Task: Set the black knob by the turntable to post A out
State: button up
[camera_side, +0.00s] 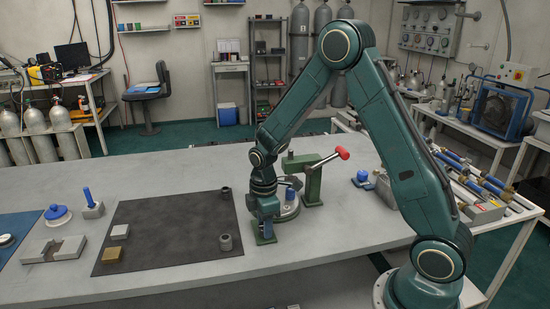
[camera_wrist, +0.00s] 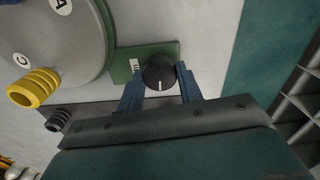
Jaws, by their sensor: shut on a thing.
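The black knob (camera_wrist: 160,70) sits on a green plate (camera_wrist: 122,64) in the wrist view, its white pointer line toward the bottom of the picture. A small white label, perhaps "IN", is on the plate left of the knob. My gripper (camera_wrist: 161,77) is shut on the knob, one blue finger at each side. The grey turntable (camera_wrist: 72,40) is left of the knob, with round marks A and C and a yellow ribbed post (camera_wrist: 35,88) near C. In the side view my gripper (camera_side: 265,234) is low at the plate, beside the turntable (camera_side: 289,211); the knob is hidden there.
A green lever stand with a red-tipped handle (camera_side: 342,153) rises behind the turntable. A dark mat (camera_side: 165,230) with small blocks and cylinders lies left of my gripper. A black ribbed post (camera_wrist: 58,121) is near the gripper in the wrist view. The front table strip is clear.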

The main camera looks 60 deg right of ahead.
jog(key=m, duration=0.8)
jog(key=shift+m, duration=0.4)
jog(key=m, duration=0.4)
jog(key=shift+m, duration=2.2)
jog(key=o, duration=1)
jog(key=shift+r, duration=0.2)
notch_tip(320, 180, up, 14)
jog(key=shift+f, duration=0.25)
